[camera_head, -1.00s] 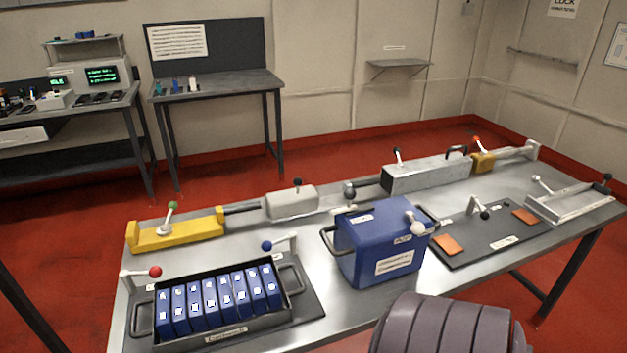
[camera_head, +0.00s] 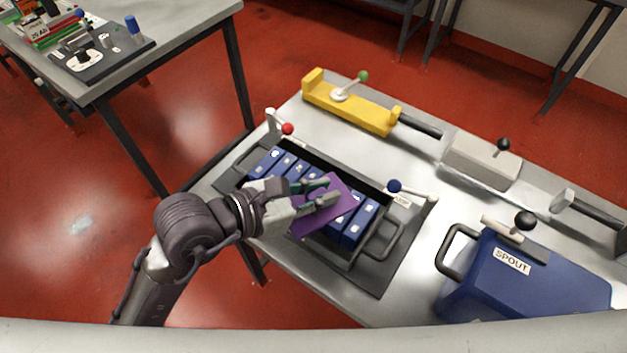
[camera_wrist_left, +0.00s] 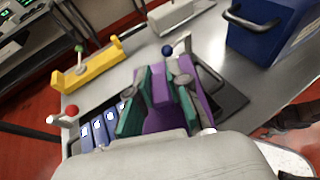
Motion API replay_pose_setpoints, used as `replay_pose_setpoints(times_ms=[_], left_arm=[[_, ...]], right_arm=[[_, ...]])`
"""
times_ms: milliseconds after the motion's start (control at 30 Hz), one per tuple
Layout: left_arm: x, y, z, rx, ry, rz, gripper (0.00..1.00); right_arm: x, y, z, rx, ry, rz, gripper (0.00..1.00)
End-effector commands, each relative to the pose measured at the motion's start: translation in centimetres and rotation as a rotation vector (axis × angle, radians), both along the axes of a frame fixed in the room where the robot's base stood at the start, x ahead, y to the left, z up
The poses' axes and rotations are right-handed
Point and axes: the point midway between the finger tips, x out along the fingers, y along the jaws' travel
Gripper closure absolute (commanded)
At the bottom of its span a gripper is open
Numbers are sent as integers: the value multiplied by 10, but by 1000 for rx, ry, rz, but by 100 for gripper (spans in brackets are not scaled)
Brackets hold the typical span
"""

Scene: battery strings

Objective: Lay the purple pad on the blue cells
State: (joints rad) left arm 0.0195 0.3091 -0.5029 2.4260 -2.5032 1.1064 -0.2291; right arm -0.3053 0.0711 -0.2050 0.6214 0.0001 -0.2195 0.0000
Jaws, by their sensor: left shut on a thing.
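The purple pad (camera_head: 322,208) is held by my left gripper (camera_head: 318,192) over the tray of blue cells, tilted in the head view. My left gripper is shut on the pad; it also shows in the left wrist view (camera_wrist_left: 163,90), with the pad (camera_wrist_left: 165,118) between and beyond its fingers. The blue cells (camera_head: 358,226) stand in a row in a dark tray (camera_head: 378,250). The pad and gripper hide the middle cells. Some cells (camera_wrist_left: 98,132) show at the left in the wrist view. Whether the pad touches the cells I cannot tell. My right gripper is not in view.
A red-knobbed lever (camera_head: 288,128) and a blue-knobbed lever (camera_head: 395,186) stand at the tray's far corners. A yellow fixture (camera_head: 350,108) lies behind it. A blue box labelled SPOUT (camera_head: 530,285) stands to the right. Bare metal tabletop (camera_head: 420,160) lies between them.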

Motion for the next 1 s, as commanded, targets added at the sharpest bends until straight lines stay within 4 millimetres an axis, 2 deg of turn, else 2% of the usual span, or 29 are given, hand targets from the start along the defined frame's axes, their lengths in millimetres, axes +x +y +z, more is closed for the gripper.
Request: replay_pose_setpoints(times_ms=[200, 400, 567, 800, 1000], left_arm=[[52, 5, -31, 1, 4, 4, 100], [87, 6, -52, -1, 1, 2, 100], [97, 7, -60, -1, 2, 1, 100], [97, 7, -93, -1, 5, 1, 100], [97, 7, -99, -1, 0, 0, 100]], right_arm=[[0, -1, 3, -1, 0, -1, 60], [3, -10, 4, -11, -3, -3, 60], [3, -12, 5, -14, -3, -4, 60], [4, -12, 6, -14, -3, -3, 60], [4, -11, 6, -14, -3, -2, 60]])
